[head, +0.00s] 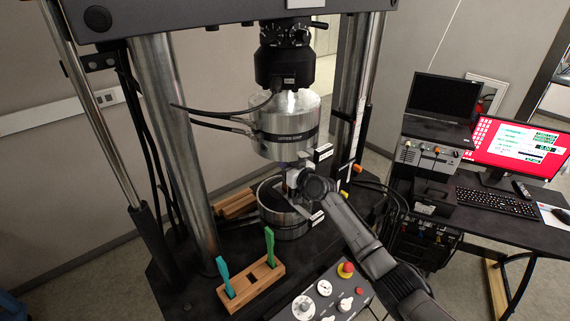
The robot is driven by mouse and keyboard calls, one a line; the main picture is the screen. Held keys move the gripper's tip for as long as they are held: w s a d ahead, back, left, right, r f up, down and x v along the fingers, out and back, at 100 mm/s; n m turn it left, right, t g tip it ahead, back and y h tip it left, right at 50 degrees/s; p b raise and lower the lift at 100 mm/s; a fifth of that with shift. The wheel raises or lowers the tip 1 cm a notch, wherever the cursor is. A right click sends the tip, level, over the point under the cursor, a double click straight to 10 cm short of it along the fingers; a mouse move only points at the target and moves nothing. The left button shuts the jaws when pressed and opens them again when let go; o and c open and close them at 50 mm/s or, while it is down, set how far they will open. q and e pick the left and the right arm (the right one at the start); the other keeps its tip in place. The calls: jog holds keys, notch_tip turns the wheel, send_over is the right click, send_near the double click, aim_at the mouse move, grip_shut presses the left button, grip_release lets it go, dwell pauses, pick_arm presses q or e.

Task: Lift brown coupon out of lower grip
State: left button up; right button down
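The lower grip (283,225) is a round metal cylinder on the testing machine's bed. The upper grip (286,128) hangs above it with a gap between them. My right gripper (291,180) is in this gap, at the top of the lower grip, with my arm coming in from the lower right. Its fingers are small and partly hidden behind its own wrist, so I cannot tell if they are shut. I cannot make out the brown coupon; the gripper covers the place above the lower grip's jaws. My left gripper is not in view.
A wooden rack (262,283) holding a teal coupon (225,276) and a green coupon (270,247) stands at front left. Thick metal columns (176,140) flank the grips. A control panel (322,295) is in front.

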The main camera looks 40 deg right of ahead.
jog(key=shift+r, duration=0.25)
jog(key=shift+r+p, duration=0.2)
jog(key=shift+p, duration=0.15)
jog(key=shift+r+p, duration=0.9)
jog(key=shift+r, duration=0.4)
